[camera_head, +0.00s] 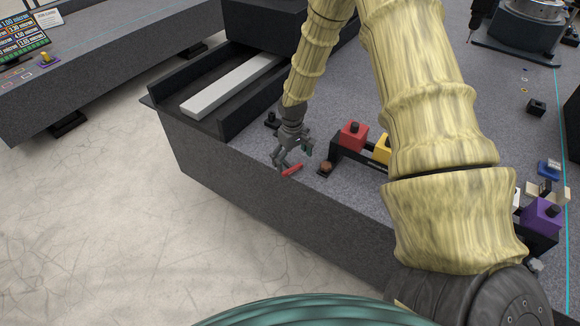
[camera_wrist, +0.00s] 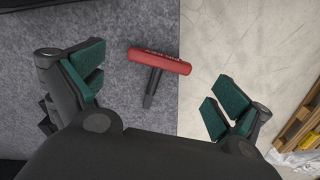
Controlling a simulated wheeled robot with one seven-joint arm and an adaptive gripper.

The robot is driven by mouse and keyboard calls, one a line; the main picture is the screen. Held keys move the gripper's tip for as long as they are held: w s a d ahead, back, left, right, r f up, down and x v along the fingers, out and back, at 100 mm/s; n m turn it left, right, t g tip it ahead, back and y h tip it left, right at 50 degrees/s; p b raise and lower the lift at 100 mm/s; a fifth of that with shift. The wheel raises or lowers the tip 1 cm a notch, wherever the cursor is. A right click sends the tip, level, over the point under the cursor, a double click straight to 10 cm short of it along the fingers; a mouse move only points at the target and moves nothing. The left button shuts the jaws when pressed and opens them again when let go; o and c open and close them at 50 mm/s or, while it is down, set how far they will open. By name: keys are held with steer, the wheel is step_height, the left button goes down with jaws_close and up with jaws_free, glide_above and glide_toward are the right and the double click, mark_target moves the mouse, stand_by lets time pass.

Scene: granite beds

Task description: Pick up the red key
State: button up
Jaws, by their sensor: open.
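The red key (camera_wrist: 160,62) shows in the wrist view as a red bar handle with dark lettering and a short dark shaft. It lies on the grey granite top close to the edge, and the right end of its handle reaches past the edge line. In the head view the red key (camera_head: 292,170) is a small red bar at the bed's front edge. My gripper (camera_wrist: 158,95) is open, with green pads on both sides of the key and nothing between them touching it. In the head view my gripper (camera_head: 290,158) is just above and beside the key.
A black rack with a red block (camera_head: 353,135) and a yellow block (camera_head: 383,149) stands right of my gripper. A small brown-topped knob (camera_head: 326,168) is close by. A purple block (camera_head: 543,215) is farther right. The pale floor (camera_head: 90,210) drops away beyond the edge.

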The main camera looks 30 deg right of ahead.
mark_target(292, 168)
steer(key=shift+f+p, duration=0.45)
steer(key=shift+f, duration=1.45)
steer(key=c, duration=1.1)
steer(key=shift+r, duration=0.15)
